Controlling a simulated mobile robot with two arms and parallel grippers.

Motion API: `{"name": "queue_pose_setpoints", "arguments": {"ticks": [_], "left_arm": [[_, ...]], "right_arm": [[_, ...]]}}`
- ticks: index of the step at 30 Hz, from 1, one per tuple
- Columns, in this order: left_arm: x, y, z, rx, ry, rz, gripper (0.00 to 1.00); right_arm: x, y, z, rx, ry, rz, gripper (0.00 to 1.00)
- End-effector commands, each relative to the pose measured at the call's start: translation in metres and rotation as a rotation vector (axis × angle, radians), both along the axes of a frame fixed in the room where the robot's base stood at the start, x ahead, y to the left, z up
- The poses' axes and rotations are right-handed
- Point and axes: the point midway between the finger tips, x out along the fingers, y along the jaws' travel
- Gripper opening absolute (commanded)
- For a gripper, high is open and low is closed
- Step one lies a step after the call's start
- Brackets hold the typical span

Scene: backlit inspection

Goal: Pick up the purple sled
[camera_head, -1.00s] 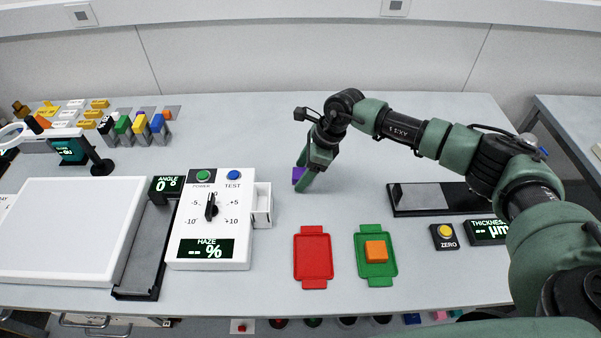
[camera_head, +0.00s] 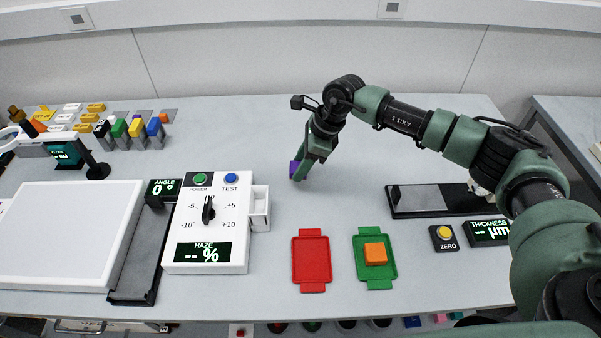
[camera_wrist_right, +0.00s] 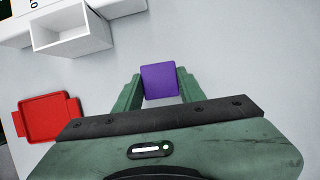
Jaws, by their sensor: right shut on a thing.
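The purple sled (camera_head: 296,169) is a small purple block on the grey table, right of the haze meter; in the head view the fingers partly cover it. In the right wrist view the purple sled (camera_wrist_right: 159,80) sits between the two green fingertips. My right gripper (camera_head: 302,172) reaches down to it from above and is shut on it; the same gripper (camera_wrist_right: 159,88) shows one finger on each side of the sled. I cannot tell whether the sled still touches the table. My left gripper is not in view.
A red tray (camera_head: 311,262) and a green tray (camera_head: 362,275) with an orange block (camera_head: 376,253) lie in front. The haze meter (camera_head: 180,232) with its open white box (camera_head: 260,222) stands to the left. A black slide stage (camera_head: 460,200) lies right. The table behind the sled is clear.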

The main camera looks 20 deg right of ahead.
Motion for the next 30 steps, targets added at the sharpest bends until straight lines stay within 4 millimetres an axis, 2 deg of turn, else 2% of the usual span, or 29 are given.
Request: {"name": "queue_pose_setpoints", "arguments": {"ticks": [9,15,21,30], "left_arm": [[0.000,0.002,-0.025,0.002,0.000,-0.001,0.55],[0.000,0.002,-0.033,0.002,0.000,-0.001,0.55],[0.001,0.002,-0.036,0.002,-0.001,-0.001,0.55],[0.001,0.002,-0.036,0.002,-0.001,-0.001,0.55]], "right_arm": [[0.002,0.000,0.090,0.001,-0.009,0.000,0.00],[0.001,0.000,0.136,0.002,-0.006,0.000,0.00],[0.001,0.000,0.160,0.001,-0.002,-0.002,0.00],[-0.001,0.001,0.166,0.001,0.001,0.002,0.00]]}}
